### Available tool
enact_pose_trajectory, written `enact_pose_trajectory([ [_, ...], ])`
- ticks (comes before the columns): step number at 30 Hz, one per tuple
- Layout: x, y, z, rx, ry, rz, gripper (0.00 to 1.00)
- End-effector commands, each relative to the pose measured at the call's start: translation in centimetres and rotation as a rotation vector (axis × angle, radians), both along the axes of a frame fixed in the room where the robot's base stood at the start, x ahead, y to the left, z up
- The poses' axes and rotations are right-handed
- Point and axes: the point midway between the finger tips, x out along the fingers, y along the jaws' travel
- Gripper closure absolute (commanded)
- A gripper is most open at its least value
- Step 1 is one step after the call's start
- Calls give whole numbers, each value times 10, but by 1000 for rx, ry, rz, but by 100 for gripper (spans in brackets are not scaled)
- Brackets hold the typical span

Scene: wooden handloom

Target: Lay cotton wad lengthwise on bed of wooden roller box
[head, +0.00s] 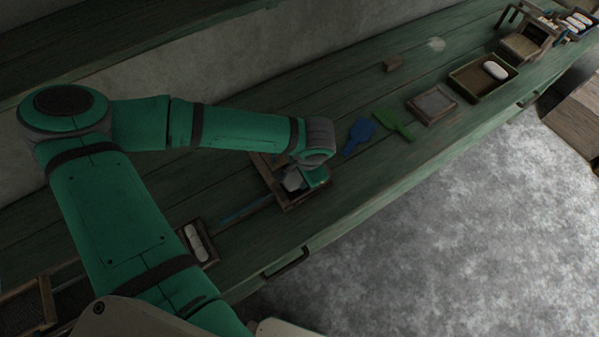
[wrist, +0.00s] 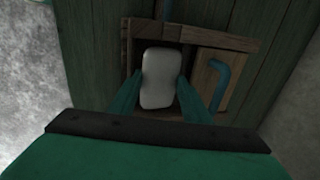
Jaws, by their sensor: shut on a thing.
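A white cotton wad (wrist: 157,78) sits between the two fingers of my gripper (wrist: 158,96) in the wrist view. The gripper is shut on it. The wad is a rounded block with its long side running up and down that picture. It is over the dark opening of the wooden roller box (wrist: 225,40), which has a plain wooden panel and a blue crank-like handle on the right. I cannot tell whether the wad touches the bed. In the head view, my gripper (head: 306,180) is at the roller box (head: 300,203) and partly hides it; the wad (head: 292,180) shows as a pale patch.
A blue paddle (head: 357,136), a green paddle (head: 396,123) and a framed panel (head: 432,105) lie to the right on the green bench. A tray (head: 459,86) holding a white wad stands farther right. A small tray (head: 211,257) with white rolls is at lower left.

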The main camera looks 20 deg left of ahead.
Motion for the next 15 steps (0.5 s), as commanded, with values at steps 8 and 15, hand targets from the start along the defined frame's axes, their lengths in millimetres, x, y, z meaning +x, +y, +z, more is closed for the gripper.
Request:
enact_pose_trajectory([
  [8,-1,3,0,1,-1,0,74],
  [15,-1,3,0,0,0,0,35],
])
